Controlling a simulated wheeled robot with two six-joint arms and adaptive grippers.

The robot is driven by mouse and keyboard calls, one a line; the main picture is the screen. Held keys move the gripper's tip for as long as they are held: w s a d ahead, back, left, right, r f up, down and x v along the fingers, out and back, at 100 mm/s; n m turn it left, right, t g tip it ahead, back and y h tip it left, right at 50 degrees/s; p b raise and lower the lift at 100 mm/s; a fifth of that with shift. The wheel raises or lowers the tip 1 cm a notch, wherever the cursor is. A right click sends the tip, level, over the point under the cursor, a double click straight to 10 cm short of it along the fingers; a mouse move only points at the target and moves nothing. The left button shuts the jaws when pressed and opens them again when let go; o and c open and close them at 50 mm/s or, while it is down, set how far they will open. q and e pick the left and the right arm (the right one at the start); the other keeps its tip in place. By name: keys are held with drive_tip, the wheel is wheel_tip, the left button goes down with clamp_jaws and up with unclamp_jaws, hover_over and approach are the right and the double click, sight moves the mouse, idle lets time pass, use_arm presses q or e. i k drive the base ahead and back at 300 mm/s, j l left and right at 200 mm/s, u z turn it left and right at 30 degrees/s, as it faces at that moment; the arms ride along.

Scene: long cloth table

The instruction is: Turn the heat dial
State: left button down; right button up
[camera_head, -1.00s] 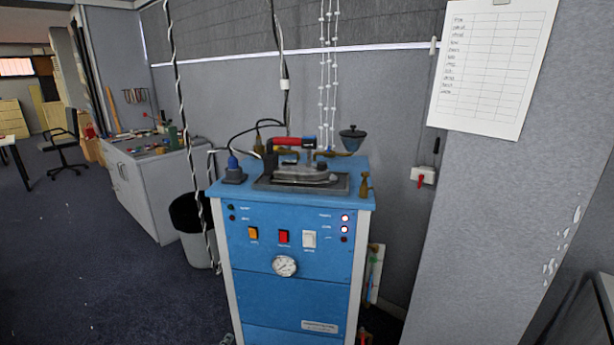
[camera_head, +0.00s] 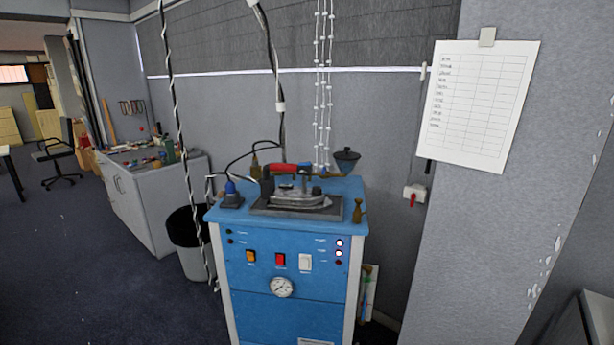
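A blue steam iron station (camera_head: 254,297) stands ahead, with an iron (camera_head: 296,193) resting flat on the dark plate on its top. The iron has a red and dark handle. A round white dial face with a needle (camera_head: 281,287) sits on the front panel; it looks like a gauge, and I cannot tell whether it is the heat dial. Above it are an orange switch (camera_head: 251,256), a red switch (camera_head: 280,261) and a white switch (camera_head: 305,262). Neither of my grippers is in view.
A grey cabinet (camera_head: 150,205) with clutter on top is further left. Cables hang from above. A paper chart (camera_head: 480,105) and a wall switch (camera_head: 414,193) are right. The floor at left is open.

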sight(316, 190)
drive_tip(key=i+j, duration=0.3)
drive_tip(key=i+j+z, duration=0.1)
drive_tip(key=i+j, duration=0.15)
drive_tip(key=j, duration=0.25)
drive_tip(key=i+j, duration=0.3)
drive_tip(key=j, duration=0.15)
drive_tip(key=i+j+z, duration=0.1)
drive_tip(key=i+j, duration=0.15)
drive_tip(key=j, duration=0.15)
